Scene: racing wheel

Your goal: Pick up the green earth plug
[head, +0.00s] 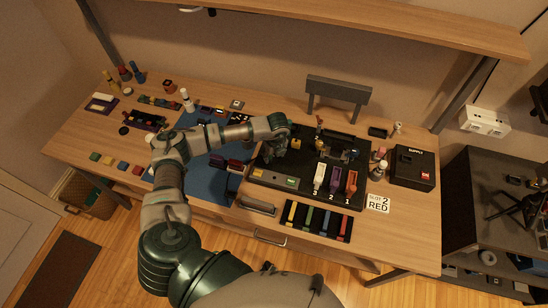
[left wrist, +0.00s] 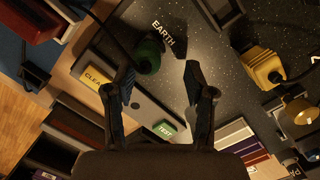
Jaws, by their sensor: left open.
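The green earth plug (left wrist: 148,52) shows in the left wrist view, beside the white EARTH label on the black board (left wrist: 205,45), with a dark cable near it. My left gripper (left wrist: 158,72) is open, with nothing between its fingers. The plug lies just beyond the fingertips, nearer the finger on the picture's left. In the head view my left gripper (head: 283,137) is over the back left of the black board (head: 262,168) and largely hides the plug. My right gripper is not in view.
A yellow plug (left wrist: 265,65) stands to the right in the wrist view. The board carries CLEAR (left wrist: 95,78) and TEST (left wrist: 165,130) buttons. White, purple and red modules (head: 351,183), a supply box (head: 413,168) and a strip tray (head: 316,236) are nearby.

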